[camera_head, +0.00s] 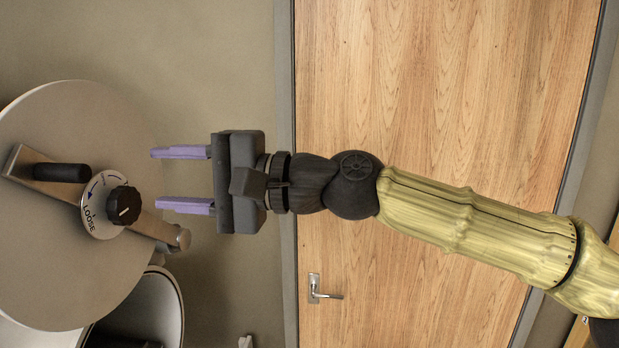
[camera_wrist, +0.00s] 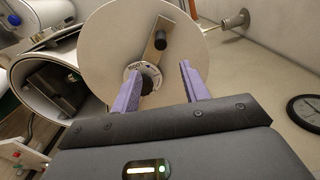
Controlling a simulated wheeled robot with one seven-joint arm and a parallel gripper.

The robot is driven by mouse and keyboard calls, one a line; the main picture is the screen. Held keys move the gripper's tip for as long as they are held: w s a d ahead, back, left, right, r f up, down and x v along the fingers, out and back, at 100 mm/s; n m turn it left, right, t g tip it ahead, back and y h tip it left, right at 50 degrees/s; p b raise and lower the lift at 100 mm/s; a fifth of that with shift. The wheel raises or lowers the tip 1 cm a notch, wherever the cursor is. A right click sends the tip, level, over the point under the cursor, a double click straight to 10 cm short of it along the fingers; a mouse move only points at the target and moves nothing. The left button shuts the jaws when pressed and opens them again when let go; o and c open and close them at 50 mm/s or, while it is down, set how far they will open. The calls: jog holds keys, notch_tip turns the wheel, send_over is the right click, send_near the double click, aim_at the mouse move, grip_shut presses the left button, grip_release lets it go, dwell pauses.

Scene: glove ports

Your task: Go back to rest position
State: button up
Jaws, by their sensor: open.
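My gripper (camera_head: 182,180) is open and empty, its two purple fingers apart and pointing left in the head view. It also shows in the wrist view (camera_wrist: 160,88). In front of the fingers is a round grey door (camera_head: 70,260) with a metal bar (camera_head: 150,226), a black handle (camera_head: 62,172) and a black knob (camera_head: 124,205) on a dial marked "LOOSE". The fingertips look close to the right edge of the door in the head view; I cannot tell the exact gap. The round door (camera_wrist: 110,35) also shows beyond the fingers in the wrist view.
A wooden door (camera_head: 450,90) with a lever handle (camera_head: 322,290) stands behind my arm. A round open port (camera_wrist: 50,85) is left of the disc in the wrist view. A black wall clock (camera_wrist: 306,112) is at the right.

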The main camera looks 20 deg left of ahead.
jog(key=w+a+f+t+h+b, duration=0.1)
jog(key=w+f+t+h, duration=0.15)
jog(key=f, duration=0.85)
jog(key=w+a+f+t+h+b, duration=0.1)
jog(key=w+f+h, duration=0.15)
jog(key=f, duration=0.95)
jog(key=w+d+f+t+h+b, duration=0.1)
jog(key=w+d+f+h, duration=0.15)
jog(key=d+f, duration=0.4)
jog(key=w+d+f+t+h, duration=0.1)
jog(key=w+d+f+h, duration=0.15)
jog(key=f, duration=0.65)
jog(key=w+d+f+t+h+b, duration=0.15)
jog(key=d+f, duration=0.35)
jog(key=d, duration=0.5)
jog(key=w+d+f+h+b, duration=0.1)
jog(key=d+f+h, duration=0.3)
jog(key=d, duration=0.6)
jog(key=s+d+f+h, duration=0.1)
jog(key=s+d+f, duration=0.1)
jog(key=d, duration=0.7)
jog(key=s+d+f+m+h+b, duration=0.1)
jog(key=s+d, duration=0.3)
jog(key=d, duration=0.4)
jog(key=shift+d+f+m, duration=0.3)
jog(key=shift+d+f, duration=0.05)
jog(key=shift+f, duration=0.1)
